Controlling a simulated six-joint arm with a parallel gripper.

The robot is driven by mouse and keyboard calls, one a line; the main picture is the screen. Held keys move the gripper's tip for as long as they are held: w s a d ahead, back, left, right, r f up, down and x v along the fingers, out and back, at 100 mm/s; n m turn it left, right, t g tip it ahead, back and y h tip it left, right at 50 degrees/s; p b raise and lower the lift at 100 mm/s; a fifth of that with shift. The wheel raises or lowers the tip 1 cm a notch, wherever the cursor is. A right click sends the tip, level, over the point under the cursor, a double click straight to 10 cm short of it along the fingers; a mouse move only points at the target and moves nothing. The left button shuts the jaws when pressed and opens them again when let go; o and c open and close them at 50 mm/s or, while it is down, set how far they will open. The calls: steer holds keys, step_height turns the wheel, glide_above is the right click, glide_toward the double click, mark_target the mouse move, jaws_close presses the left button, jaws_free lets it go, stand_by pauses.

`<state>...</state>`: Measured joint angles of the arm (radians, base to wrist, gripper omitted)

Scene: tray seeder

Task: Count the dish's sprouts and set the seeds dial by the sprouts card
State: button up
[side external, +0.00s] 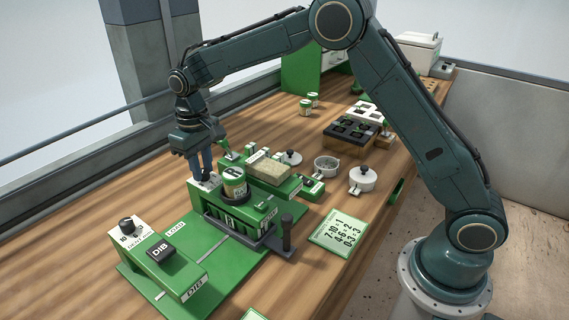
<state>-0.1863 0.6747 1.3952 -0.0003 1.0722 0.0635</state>
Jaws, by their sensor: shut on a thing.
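My gripper (201,176) points down at a white dial plate (209,186) on the green seeder, behind the round tin. Its fingers are closed on the dial's knob there, which they mostly hide; the setting cannot be read. An open white dish (326,167) stands on the bench with its lid off; its contents are too small to count. The sprouts card (338,230) lies flat at the bench's front, green-edged, and seems to read 7-10 to 1, 4-6 to 2, 0-3 to 3.
A round tin (234,181) stands on the seeder beside my gripper. Another black dial (127,225) and a DIB button (160,249) are at the left. A lidded pot (363,178), a loose lid (291,157) and seedling trays (350,137) stand to the right.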

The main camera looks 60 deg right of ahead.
mark_target(203, 170)
steer(key=shift+m, duration=1.1)
steer(key=o, duration=1)
steer(key=shift+r, duration=0.1)
step_height(203, 170, up, 14)
